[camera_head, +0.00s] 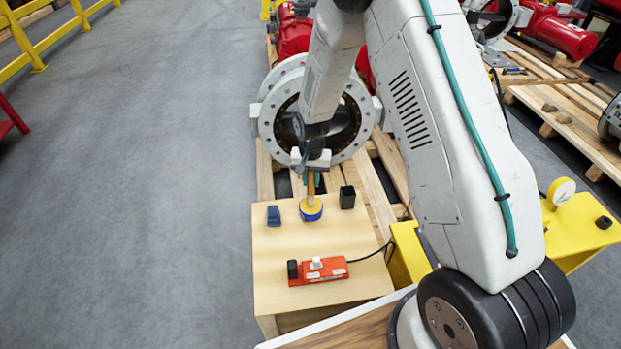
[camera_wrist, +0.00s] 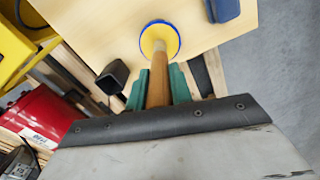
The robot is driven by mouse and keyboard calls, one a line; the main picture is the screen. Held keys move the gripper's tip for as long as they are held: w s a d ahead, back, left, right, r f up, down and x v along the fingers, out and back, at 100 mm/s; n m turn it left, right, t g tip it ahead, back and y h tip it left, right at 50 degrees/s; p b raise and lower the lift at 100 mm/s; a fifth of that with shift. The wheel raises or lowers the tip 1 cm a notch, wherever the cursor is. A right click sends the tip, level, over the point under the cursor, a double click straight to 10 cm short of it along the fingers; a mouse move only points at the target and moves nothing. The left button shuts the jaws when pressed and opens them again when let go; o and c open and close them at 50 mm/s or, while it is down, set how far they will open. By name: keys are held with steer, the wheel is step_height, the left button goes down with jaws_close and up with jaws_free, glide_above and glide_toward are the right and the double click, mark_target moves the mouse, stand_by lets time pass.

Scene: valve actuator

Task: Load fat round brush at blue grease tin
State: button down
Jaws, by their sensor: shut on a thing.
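My gripper (camera_head: 311,176) points down over a pale wooden stand. In the wrist view, its green fingers (camera_wrist: 158,84) are shut on the brush's brown wooden handle (camera_wrist: 157,78). The brush also shows in the head view (camera_head: 311,188), roughly upright. The blue grease tin (camera_head: 313,216) stands on the stand below it, with a yellow top face and a blue rim, also in the wrist view (camera_wrist: 176,29). The pale brush end is at the yellow face, near its middle. I cannot tell whether it touches or how deep it sits.
The pale stand (camera_head: 275,255) also carries a small blue block (camera_head: 273,215), a black open holder (camera_head: 347,197) and an orange-red box (camera_head: 318,273) with a cable. A large flanged valve (camera_head: 269,122) lies on a pallet behind. The floor (camera_head: 150,180) at left is clear.

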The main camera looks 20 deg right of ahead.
steer(key=shift+f, duration=0.35)
stand_by(1.1)
steer(key=shift+r, duration=3.5)
